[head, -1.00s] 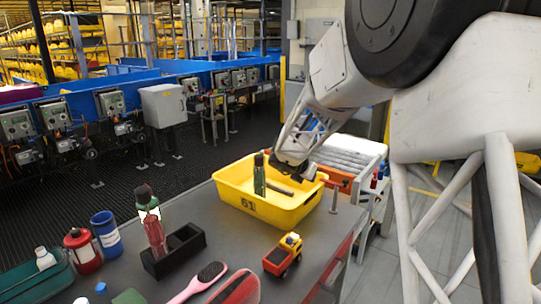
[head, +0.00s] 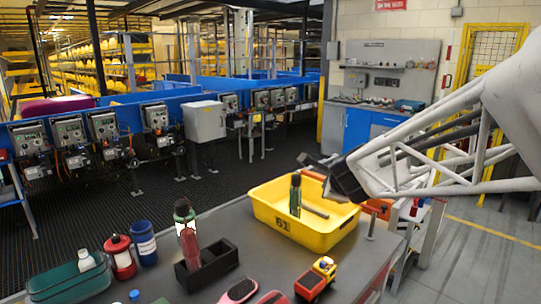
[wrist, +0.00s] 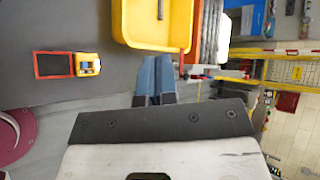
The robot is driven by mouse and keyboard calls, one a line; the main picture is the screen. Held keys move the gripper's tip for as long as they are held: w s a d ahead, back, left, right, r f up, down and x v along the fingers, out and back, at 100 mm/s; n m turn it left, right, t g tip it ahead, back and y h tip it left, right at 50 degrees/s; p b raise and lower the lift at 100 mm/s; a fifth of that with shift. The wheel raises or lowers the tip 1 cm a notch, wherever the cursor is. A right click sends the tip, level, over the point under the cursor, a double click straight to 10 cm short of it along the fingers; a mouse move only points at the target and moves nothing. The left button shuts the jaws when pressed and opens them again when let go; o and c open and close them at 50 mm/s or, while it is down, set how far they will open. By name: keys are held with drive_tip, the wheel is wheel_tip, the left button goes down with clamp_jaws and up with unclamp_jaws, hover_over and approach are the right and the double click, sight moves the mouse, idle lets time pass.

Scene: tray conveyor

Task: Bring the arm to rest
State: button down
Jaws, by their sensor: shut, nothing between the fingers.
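My gripper (head: 306,161) is raised above the back right of the yellow tray in the head view. It points to the left, is empty and touches nothing. In the wrist view, my gripper (wrist: 156,63) shows its two blue-grey fingers pressed together. The yellow tray (wrist: 124,30) lies beyond the fingertips there. The yellow tray (head: 312,237), marked 61, stands on the grey table and holds a dark green bottle (head: 295,197) and a thin grey rod (head: 315,212).
A toy truck (head: 316,279), a black two-slot holder (head: 208,265) with a red bottle (head: 190,246), a blue jar (head: 143,243), a red jar (head: 121,258) and a teal bin (head: 65,282) stand on the table. Open air surrounds my gripper.

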drive_tip(key=s+d+f+n+g, duration=0.1)
drive_tip(key=s+f+n+g, duration=0.1)
drive_tip(key=s+n, duration=0.5)
drive_tip(key=s+d+f+n+g+h, duration=0.1)
drive_tip(key=s+f+n+g, duration=0.2)
drive_tip(key=s+n, duration=0.4)
drive_tip(key=s+d+f+n+g, duration=0.1)
drive_tip(key=s+n, duration=0.5)
drive_tip(key=s, duration=1.3)
drive_tip(key=f+g, duration=0.1)
drive_tip(key=g, duration=0.1)
drive_tip(key=shift+s+f+n+g+h, duration=0.15)
drive_tip(key=shift+s+n+g+h, duration=0.15)
drive_tip(key=shift+s+n, duration=0.1)
